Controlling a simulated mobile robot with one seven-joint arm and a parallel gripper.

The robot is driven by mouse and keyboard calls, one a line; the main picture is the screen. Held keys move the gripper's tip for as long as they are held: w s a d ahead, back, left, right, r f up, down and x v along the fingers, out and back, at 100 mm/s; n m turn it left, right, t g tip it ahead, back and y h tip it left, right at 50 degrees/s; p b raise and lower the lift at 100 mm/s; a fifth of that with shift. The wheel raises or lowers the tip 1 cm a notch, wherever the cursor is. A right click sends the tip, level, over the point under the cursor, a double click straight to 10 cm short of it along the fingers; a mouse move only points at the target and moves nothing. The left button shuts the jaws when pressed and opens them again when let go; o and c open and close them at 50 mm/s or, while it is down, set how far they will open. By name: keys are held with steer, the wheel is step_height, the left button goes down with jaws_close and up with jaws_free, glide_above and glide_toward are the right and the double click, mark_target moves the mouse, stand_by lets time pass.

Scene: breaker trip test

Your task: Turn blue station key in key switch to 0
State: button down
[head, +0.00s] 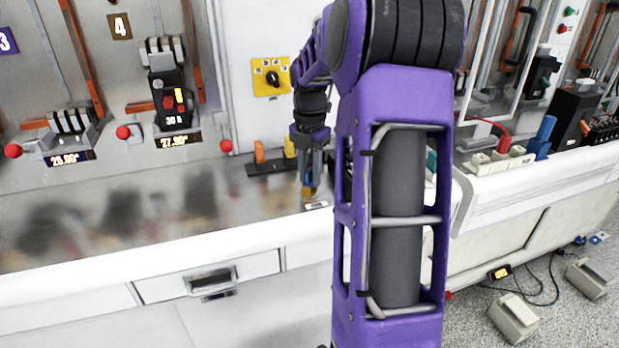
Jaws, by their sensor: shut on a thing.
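My gripper (309,182) points straight down at the back of the white counter, left of my purple arm. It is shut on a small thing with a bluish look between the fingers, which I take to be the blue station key. The fingers hide most of it. A small brass-coloured piece (309,191) shows right at the fingertips, with a small white label (317,205) in front of it. This looks like the key switch. Its position marks and the key's angle are too small to read.
A dark rack (268,169) with an orange key (259,152) and a yellow key (289,147) stands just left of my gripper. A yellow selector plate (271,76) is on the wall above. Breakers with red knobs (123,132) line the left; the counter's left part is clear.

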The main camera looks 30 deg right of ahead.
steer(key=shift+n+p, duration=0.5)
steer(key=shift+n, duration=0.3)
steer(key=shift+r, duration=0.1)
